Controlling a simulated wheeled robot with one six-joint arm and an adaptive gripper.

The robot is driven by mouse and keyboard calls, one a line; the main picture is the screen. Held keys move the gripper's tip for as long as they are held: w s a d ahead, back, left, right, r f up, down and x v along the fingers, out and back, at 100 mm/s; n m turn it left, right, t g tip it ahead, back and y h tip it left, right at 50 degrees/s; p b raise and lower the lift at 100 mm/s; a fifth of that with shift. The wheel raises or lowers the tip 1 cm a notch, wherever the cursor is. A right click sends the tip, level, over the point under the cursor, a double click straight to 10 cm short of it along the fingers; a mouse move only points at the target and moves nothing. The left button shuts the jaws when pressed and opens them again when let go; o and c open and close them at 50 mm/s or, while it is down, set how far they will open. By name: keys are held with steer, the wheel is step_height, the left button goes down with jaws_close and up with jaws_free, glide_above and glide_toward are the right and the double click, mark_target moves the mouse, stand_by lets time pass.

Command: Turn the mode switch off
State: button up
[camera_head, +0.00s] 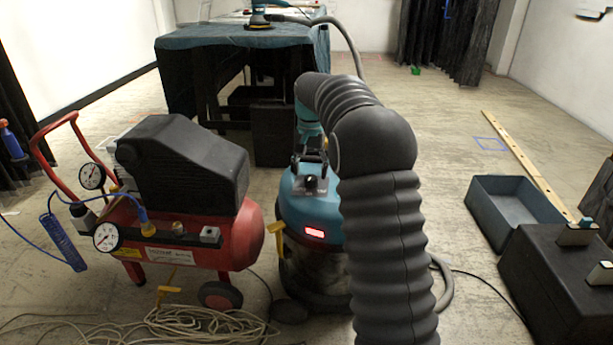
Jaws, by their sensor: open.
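A blue-topped vacuum (287,205) with a metal drum stands in the middle of the head view, partly hidden behind my arm. On its top front is a small light plate with a dark knob (310,183), which looks like the mode switch. A red lit panel (315,233) glows below it. My gripper (311,168) is open, pointing down just above the knob. I cannot tell whether its fingers touch the knob, and the knob's setting is too small to read.
A red air compressor (180,225) with gauges and a black cover stands close on the left. Coiled cable (190,325) lies in front. A cloth-covered table (235,55) is behind. A grey bin (515,205) and dark case (560,270) sit at right.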

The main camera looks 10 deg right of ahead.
mark_target(310, 177)
step_height(310, 177, up, 9)
steer(key=shift+r, duration=0.15)
stand_by(0.4)
step_height(310, 177, down, 12)
steer(key=m+b, duration=0.1)
steer(key=m, duration=0.9)
steer(key=shift+w+d+m, duration=0.1)
steer(key=shift+d+m, duration=0.05)
steer(key=shift+m, duration=0.15)
stand_by(0.4)
steer(key=c, duration=1.1)
